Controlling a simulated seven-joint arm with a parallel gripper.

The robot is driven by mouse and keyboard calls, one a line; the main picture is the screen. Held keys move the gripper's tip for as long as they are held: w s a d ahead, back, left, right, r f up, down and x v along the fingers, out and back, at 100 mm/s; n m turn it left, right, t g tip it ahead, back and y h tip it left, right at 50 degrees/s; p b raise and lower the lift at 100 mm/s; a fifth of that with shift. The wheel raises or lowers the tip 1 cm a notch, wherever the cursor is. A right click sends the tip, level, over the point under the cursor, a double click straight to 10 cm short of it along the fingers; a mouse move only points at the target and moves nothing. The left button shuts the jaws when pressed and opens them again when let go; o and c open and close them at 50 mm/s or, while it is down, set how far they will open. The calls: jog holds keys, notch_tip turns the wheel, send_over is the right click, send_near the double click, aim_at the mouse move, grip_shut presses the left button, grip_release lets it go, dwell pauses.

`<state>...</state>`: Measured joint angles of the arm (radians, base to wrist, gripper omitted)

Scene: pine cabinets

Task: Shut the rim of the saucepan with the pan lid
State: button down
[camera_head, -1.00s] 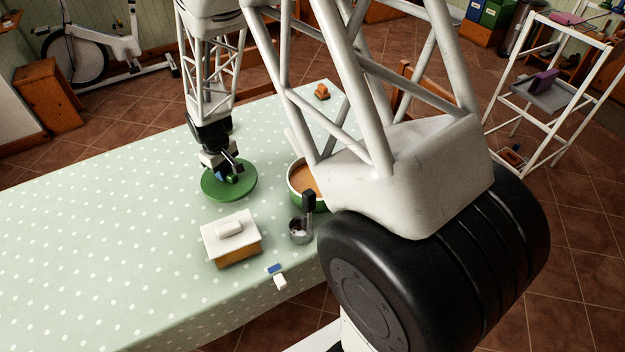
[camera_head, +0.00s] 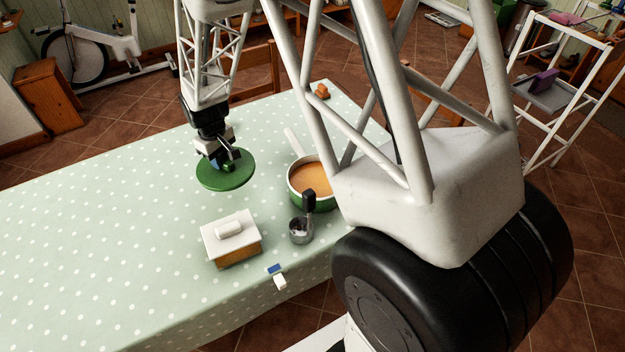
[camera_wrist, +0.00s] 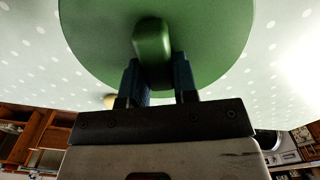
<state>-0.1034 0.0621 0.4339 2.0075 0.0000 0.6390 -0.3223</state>
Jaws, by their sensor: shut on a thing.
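The green round pan lid (camera_head: 240,178) is in my gripper (camera_head: 224,161), which is shut on its knob. In the head view the lid appears raised above the table, to the left of the saucepan. In the wrist view the lid (camera_wrist: 205,30) fills the top middle, with its knob (camera_wrist: 152,40) between the fingers of my gripper (camera_wrist: 160,82). The green saucepan (camera_head: 311,203) stands on the table with orange-brown contents showing inside, its rim uncovered. Its pale handle (camera_head: 292,140) points to the back left. My arm hides part of the pan's right side.
A butter-dish-like box with a white lid (camera_head: 230,232) stands in front of the lid. A grey metal cup (camera_head: 300,231) with a black-topped item is in front of the pan. A blue and white item (camera_head: 277,275) lies near the front edge. The dotted tablecloth (camera_head: 110,220) is clear at left.

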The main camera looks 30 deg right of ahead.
jog(key=shift+d, duration=0.15)
dwell(0.4)
jog(key=s+d+r+m, duration=0.2)
jog(key=s+d, duration=0.5)
jog(key=d, duration=0.4)
jog(key=s+d+r+m, duration=0.3)
jog(key=s+d, duration=0.3)
jog(key=d, duration=0.5)
jog(key=shift+s+r+m, duration=0.35)
jog(key=shift+s+m, duration=0.05)
jog(key=shift+m, duration=0.1)
jog(key=shift+f, duration=0.1)
jog(key=shift+f, duration=2.65)
jog(key=shift+f, duration=0.85)
jog(key=c, duration=0.8)
grip_release()
